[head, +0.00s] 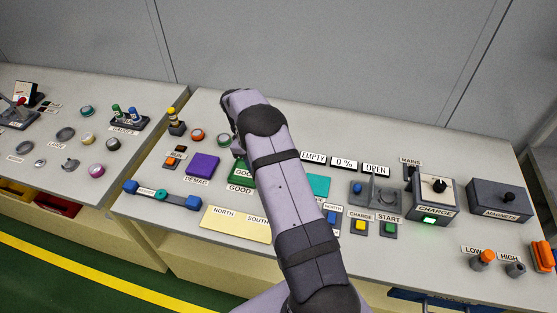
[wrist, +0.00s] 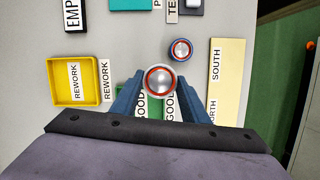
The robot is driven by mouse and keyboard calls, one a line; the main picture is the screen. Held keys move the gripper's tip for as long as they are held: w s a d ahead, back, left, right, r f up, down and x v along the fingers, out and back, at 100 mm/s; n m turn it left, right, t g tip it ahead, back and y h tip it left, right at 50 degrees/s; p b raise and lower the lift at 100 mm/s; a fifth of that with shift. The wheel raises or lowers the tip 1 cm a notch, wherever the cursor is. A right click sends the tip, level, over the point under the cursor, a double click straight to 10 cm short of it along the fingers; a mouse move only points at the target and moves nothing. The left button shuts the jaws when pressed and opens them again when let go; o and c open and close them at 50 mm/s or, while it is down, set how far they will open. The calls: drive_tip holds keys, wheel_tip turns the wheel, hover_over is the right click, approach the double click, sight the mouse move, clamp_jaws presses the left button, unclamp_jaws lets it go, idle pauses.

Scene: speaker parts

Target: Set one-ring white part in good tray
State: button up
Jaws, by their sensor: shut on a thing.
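In the wrist view, my gripper (wrist: 160,88) is shut on a round silver-white part (wrist: 159,82) with one red ring around it. The part sits between the two blue fingertips. The green good tray (wrist: 124,101) lies below and behind the fingers, partly covered by them. In the head view, the good tray (head: 238,181) shows beside my arm, its right side covered. My fingers and the held part are hidden there. I cannot tell the height of the part above the tray.
Another round part (wrist: 181,49) with red and blue rings stands near the fingertips. A yellow rework tray (wrist: 56,102) is at left, and a cream north-south plate (wrist: 216,105) at right. A purple demag pad (head: 202,165) lies left of the good tray.

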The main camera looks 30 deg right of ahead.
drive_tip(key=m, duration=0.3)
drive_tip(key=w+m+y, duration=0.1)
drive_tip(key=shift+a+f+m+g, duration=0.3)
drive_tip(key=shift+a+f, duration=0.05)
drive_tip(key=w+m+t, duration=0.3)
drive_tip(key=m, duration=1.4)
drive_tip(key=w+a+m+t+y, duration=0.1)
drive_tip(key=w+m+t, duration=0.2)
drive_tip(key=m, duration=1.5)
drive_tip(key=shift+w+r+m+y, duration=0.25)
drive_tip(key=shift+r+m+y, duration=0.05)
drive_tip(key=shift+r, duration=0.1)
drive_tip(key=shift+a, duration=0.1)
drive_tip(key=shift+f+b, duration=1.2)
drive_tip(key=shift+f, duration=1.3)
drive_tip(key=shift+f+b, duration=0.6)
drive_tip(key=shift+f, duration=0.45)
